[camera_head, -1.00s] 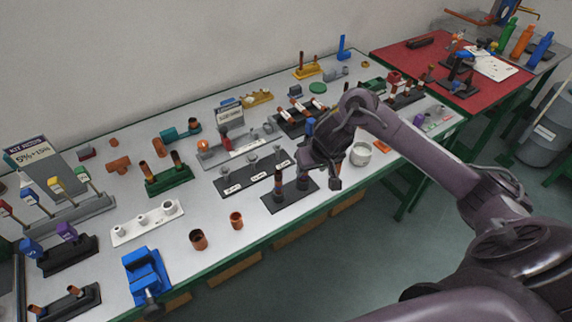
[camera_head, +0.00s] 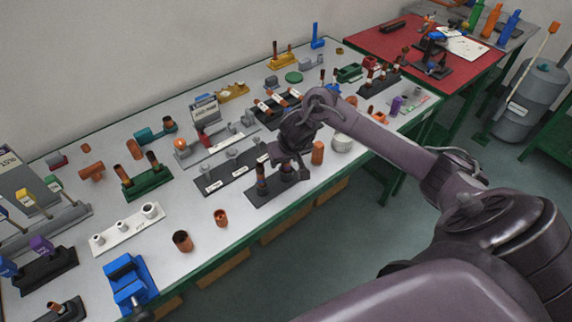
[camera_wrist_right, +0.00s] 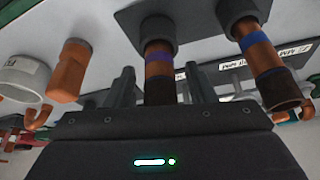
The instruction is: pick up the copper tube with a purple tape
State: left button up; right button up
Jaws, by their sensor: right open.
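The copper tube with purple tape (camera_wrist_right: 158,70) stands in a socket of a black stand (camera_head: 255,196), beside a copper tube with blue tape (camera_wrist_right: 260,55). In the head view the purple-taped tube is mostly hidden by my right gripper (camera_head: 288,166), while the blue-taped tube (camera_head: 261,178) stands just left of it. In the right wrist view, my right gripper (camera_wrist_right: 162,88) is open, its two dark fingers on either side of the purple-taped tube. Contact cannot be told. My left gripper is not in view.
A copper fitting (camera_head: 318,152) and a white bowl (camera_head: 342,143) stand right of the stand. A black labelled stand (camera_head: 225,172) is close behind it. Two copper cups (camera_head: 183,241) are at the front left, near the table's green edge (camera_head: 215,267). A blue vise (camera_head: 128,280) is farther left.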

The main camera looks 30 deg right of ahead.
jog(key=shift+c, duration=0.4)
jog(key=c, duration=1)
